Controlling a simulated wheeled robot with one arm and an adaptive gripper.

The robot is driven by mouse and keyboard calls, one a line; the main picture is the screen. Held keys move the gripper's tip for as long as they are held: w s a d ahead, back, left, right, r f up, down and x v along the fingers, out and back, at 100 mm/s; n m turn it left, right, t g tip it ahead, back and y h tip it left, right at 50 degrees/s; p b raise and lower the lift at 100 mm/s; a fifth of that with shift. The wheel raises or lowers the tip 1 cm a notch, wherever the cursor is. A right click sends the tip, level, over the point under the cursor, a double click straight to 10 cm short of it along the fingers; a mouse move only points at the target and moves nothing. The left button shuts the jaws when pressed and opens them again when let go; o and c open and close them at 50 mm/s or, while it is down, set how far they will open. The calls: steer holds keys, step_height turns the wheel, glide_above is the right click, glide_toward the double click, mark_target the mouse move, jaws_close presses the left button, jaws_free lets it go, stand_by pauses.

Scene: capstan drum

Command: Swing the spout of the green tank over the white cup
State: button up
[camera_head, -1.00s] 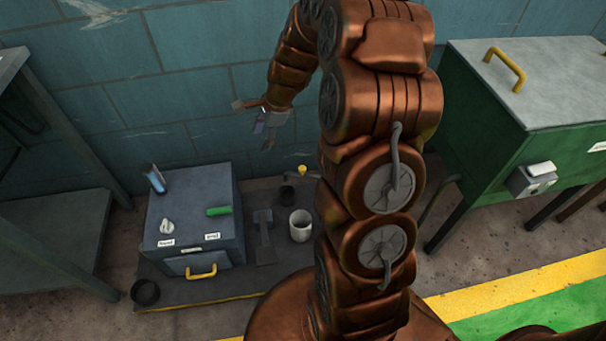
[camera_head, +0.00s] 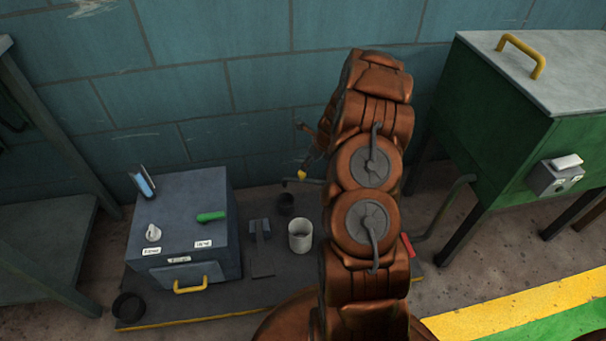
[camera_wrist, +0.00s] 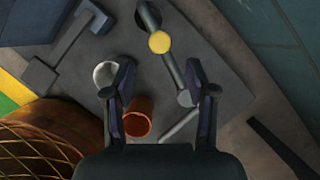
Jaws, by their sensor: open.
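The green tank (camera_head: 490,125) stands at the right in the head view. A grey spout pipe (camera_wrist: 172,70) with a yellow knob (camera_wrist: 159,42) runs between my fingertips in the wrist view, its far end at a black cup (camera_wrist: 148,14). The yellow knob also shows in the head view (camera_head: 301,175). The white cup (camera_head: 300,236) stands left of my arm; it shows in the wrist view (camera_wrist: 106,74) beside the left finger. My gripper (camera_wrist: 162,92) is open and empty above the pipe. My arm hides the pipe's link to the tank.
An orange cup (camera_wrist: 138,117) stands near the left finger. A blue-grey box (camera_head: 185,225) with a green handle, a knob and a yellow pull is at the left. A grey T-shaped piece (camera_head: 261,246) lies between box and white cup. A teal wall (camera_head: 260,60) is behind.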

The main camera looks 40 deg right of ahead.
mark_target(302, 172)
steer(key=b+x, duration=0.2)
steer(key=x, duration=0.5)
steer(key=shift+w+a+f+b, duration=0.15)
steer(key=shift+f+b, duration=0.05)
steer(key=shift+b, duration=0.1)
jaws_close()
stand_by(0.4)
